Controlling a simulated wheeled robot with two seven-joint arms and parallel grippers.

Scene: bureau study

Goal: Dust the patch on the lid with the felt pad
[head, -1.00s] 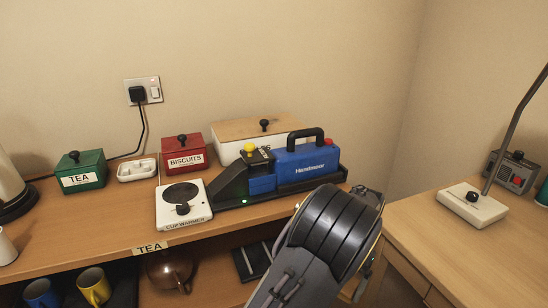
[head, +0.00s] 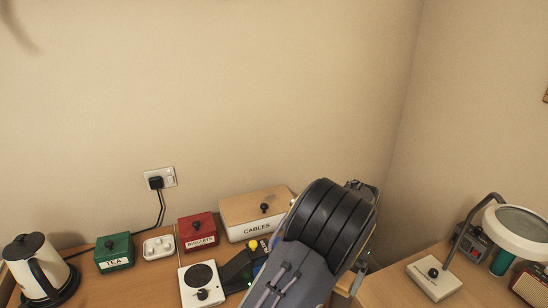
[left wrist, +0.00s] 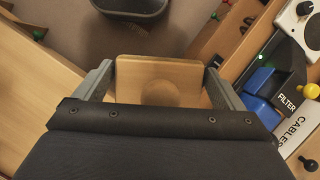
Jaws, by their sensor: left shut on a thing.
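In the left wrist view my left gripper (left wrist: 158,70) is shut on a wooden block (left wrist: 133,80) with a round shape on its face. It may be the back of the felt pad; no felt face shows. The CABLES box has a pale wooden lid (head: 243,208) with a black knob, at the back of the desk in the head view. The box also shows at the right edge of the left wrist view (left wrist: 297,143), apart from the block. One of my arms hides the area right of the box; my right gripper is not in view.
The red BISCUITS box (head: 197,228), green TEA box (head: 113,248), cup warmer (head: 187,287) and kettle (head: 32,262) stand along the desk. A blue FILTER unit (left wrist: 262,82) is beside the CABLES box. A magnifier lamp (head: 432,283) stands on the right desk.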

